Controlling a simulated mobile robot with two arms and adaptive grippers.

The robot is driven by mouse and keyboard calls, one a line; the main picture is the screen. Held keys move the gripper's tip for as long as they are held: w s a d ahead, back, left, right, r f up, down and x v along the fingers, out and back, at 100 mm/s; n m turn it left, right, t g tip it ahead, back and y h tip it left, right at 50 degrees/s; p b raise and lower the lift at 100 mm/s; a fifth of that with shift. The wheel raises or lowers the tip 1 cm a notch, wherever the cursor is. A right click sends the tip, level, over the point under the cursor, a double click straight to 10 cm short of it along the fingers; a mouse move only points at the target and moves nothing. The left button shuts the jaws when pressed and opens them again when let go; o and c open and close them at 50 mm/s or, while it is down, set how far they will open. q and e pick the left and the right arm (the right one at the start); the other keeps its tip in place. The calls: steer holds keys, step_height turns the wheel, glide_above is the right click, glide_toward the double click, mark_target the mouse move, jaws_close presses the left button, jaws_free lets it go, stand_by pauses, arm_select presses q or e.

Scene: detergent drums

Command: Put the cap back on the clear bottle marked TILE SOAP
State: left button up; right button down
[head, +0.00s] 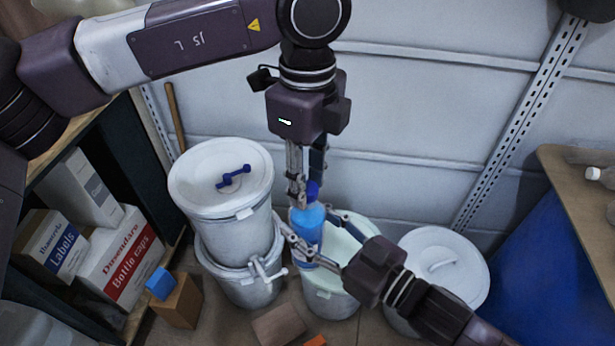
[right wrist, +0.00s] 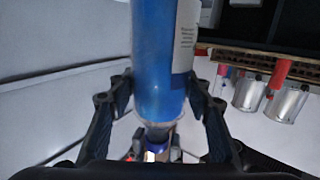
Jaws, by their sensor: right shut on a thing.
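The clear bottle (head: 308,224) with blue liquid is upright above the drums in the head view. In the right wrist view the bottle (right wrist: 160,60) fills the middle, its neck toward the bottom of the picture; a pale label shows, too small to read. My right gripper (head: 312,250) is shut around the bottle's sides. A blue cap (head: 313,189) is at the top of the bottle, between or just behind the fingers of my left gripper (head: 305,190), which points straight down. Whether those fingers grip the cap, and whether the cap is seated, I cannot tell.
A stacked white drum (head: 205,180) with a blue object on its lid stands left of the bottle. An open-looking drum (head: 335,295) is below it, and a lidded drum (head: 465,262) right. Boxes (head: 120,260) fill the left shelf. A wooden bench (head: 570,185) is at right.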

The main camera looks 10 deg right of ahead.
arm_select(q)
jaws_close()
steer(key=m, duration=0.4)
steer(key=shift+m, duration=0.3)
steer(key=m, duration=0.5)
steer(key=shift+m, duration=0.3)
steer(key=m, duration=0.5)
steer(key=shift+m, duration=0.3)
steer(key=m, duration=0.5)
steer(key=shift+m, duration=0.3)
steer(key=m, duration=0.5)
steer(key=shift+m, duration=0.3)
steer(key=m, duration=0.5)
steer(key=shift+w+m, duration=0.1)
steer(key=shift+m, duration=0.3)
steer(key=m, duration=0.5)
steer(key=shift+m, duration=0.3)
steer(key=m, duration=0.5)
steer(key=shift+o, duration=2.1)
jaws_free()
